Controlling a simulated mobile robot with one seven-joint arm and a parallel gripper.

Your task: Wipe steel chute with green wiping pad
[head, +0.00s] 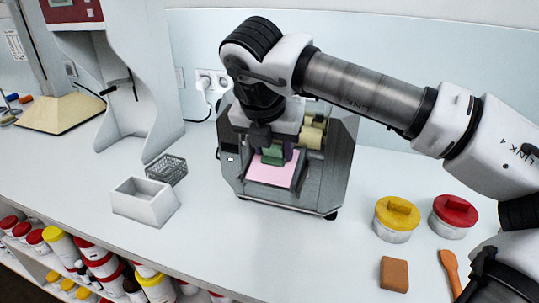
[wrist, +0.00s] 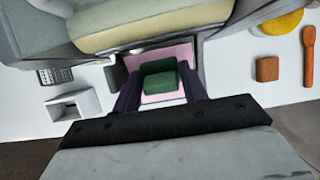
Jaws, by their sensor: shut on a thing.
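My gripper (head: 272,153) is shut on the green wiping pad (head: 272,154), which also shows between the dark fingers in the wrist view (wrist: 158,78). The pad is over the steel chute (head: 299,172) at the front of the mill. A pink layer (head: 268,175) covers much of the chute's floor around the pad. The pad appears low over the pink layer, but I cannot tell whether it touches. The pad's underside and the chute area beneath it are hidden.
The steel mill (head: 340,165) stands around the chute, with cream rollers (head: 313,132) behind. A white open box (head: 145,203) and a wire basket (head: 167,169) are left. Yellow-lidded (head: 396,218) and red-lidded (head: 454,215) tubs, a brown block (head: 394,273) and an orange-brown utensil (head: 450,267) are right.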

